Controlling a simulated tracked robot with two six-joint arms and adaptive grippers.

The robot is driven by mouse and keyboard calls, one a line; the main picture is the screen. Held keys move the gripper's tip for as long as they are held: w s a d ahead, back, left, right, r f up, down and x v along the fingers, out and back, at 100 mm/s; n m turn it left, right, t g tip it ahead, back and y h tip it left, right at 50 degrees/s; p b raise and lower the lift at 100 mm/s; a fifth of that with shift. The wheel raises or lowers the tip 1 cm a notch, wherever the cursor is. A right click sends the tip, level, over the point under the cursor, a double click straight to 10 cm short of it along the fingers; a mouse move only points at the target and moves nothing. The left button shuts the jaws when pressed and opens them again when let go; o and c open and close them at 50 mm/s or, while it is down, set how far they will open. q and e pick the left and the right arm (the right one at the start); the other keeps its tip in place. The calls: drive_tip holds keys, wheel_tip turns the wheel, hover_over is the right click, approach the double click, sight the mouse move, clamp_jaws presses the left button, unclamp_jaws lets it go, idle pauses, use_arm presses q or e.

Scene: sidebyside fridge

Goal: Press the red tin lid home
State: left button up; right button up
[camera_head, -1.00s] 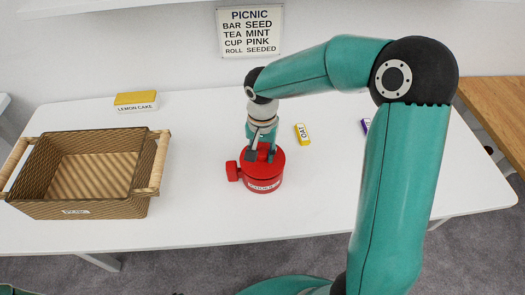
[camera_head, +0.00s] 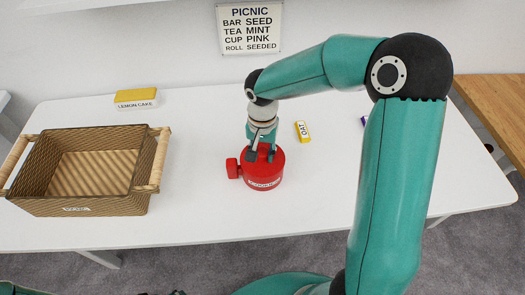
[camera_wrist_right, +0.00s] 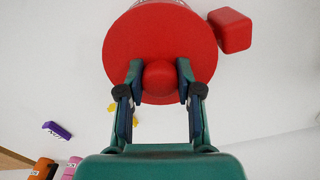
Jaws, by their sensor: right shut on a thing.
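The red tin (camera_head: 263,184) stands upright on the white table, with a white label on its front. Its round red lid (camera_wrist_right: 160,45) is on top, with a round knob (camera_wrist_right: 160,76) in the middle. My right gripper (camera_head: 262,156) points down at the lid, and its fingers are shut on the knob, one each side (camera_wrist_right: 160,80). The lid covers the tin's rim from above, and I cannot tell whether a gap is left under it. My left gripper is not in view.
A red block (camera_head: 232,168) is close at the tin's left. A wicker basket (camera_head: 75,207) stands at the left, with a yellow-topped lemon cake box (camera_head: 136,99) behind it. A yellow bar (camera_head: 302,131) lies right of the tin. The table in front is clear.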

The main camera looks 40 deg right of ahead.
sight(262, 152)
drive_tip(key=shift+f, duration=0.15)
drive_tip(key=o, duration=1)
wheel_tip(262, 152, up, 12)
drive_tip(key=shift+f, duration=0.1)
idle(0.3)
